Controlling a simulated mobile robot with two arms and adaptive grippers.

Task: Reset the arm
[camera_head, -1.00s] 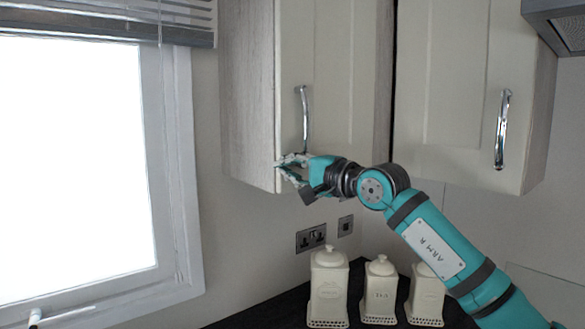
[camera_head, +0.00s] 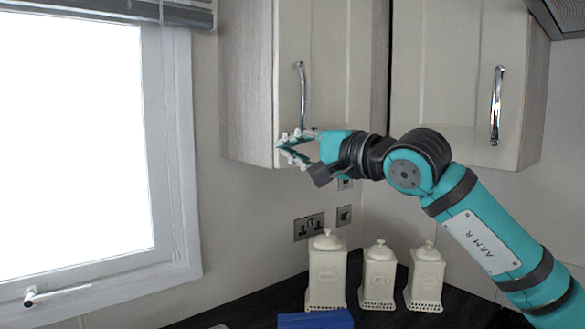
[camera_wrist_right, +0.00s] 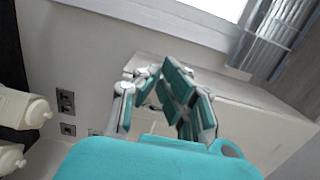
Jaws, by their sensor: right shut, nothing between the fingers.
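My right arm comes in from the right in the head view. Its gripper (camera_head: 281,146) is shut and empty, pointing left in front of the lower edge of the left wall cabinet (camera_head: 340,60), below that cabinet's chrome handle (camera_head: 301,95). I cannot tell whether the fingertips touch the cabinet. In the right wrist view the same gripper (camera_wrist_right: 157,75) shows its fingertips close together, with the pale underside of the cabinet (camera_wrist_right: 245,115) behind them. My left gripper is in neither view.
A right wall cabinet (camera_head: 450,60) with a handle hangs beside the left one. Below stand three cream lidded canisters (camera_head: 327,275) on a dark counter (camera_head: 240,312). A blue object (camera_head: 315,320) lies at the front edge. A bright window (camera_head: 75,150) is at left.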

